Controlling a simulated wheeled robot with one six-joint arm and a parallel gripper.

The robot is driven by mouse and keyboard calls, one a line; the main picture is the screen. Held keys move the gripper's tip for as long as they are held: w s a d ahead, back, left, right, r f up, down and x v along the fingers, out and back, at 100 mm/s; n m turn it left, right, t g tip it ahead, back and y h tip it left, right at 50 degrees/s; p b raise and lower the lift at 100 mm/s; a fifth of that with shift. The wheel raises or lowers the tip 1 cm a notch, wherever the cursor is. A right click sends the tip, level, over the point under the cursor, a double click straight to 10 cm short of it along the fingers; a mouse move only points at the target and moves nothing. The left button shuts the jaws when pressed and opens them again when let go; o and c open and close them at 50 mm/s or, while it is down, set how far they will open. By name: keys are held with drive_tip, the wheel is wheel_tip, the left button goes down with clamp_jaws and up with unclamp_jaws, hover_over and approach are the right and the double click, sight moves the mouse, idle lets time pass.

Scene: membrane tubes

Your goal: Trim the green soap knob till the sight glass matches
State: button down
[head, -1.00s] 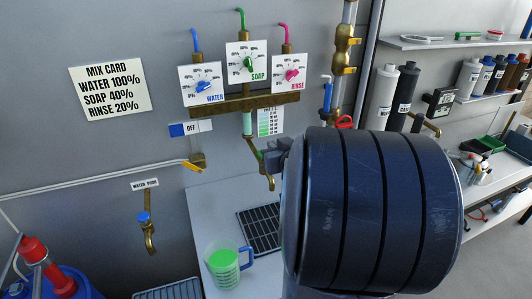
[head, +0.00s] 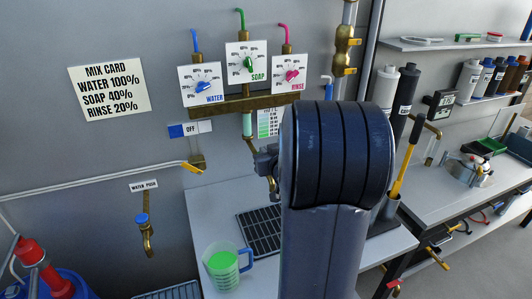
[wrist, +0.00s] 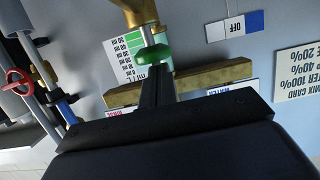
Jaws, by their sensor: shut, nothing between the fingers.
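The green soap knob (head: 248,64) is on the middle white dial on the wall, between the blue water knob (head: 206,86) and the pink rinse knob (head: 291,75). The sight glass (head: 247,124) hangs below the brass manifold and looks pale green. A green-shaded chart (head: 268,122) is beside it, partly hidden by my arm. My gripper (head: 266,160) is low in front of the panel, mostly hidden by my arm. In the wrist view its fingers (wrist: 155,75) are shut and empty, near a rounded green part (wrist: 155,56); whether they touch it I cannot tell.
The mix card (head: 107,87) reads water 100%, soap 40%, rinse 20%. A jug of green liquid (head: 223,266) stands by a black drain grate (head: 262,232). A switch beside the dials reads OFF (head: 190,128). Bottles and a bench are at the right.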

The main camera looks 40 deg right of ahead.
drive_tip(key=shift+f+b, duration=0.7)
drive_tip(key=shift+f, duration=0.25)
drive_tip(key=shift+s+f, duration=0.1)
drive_tip(key=shift+f, duration=0.15)
idle(1.2)
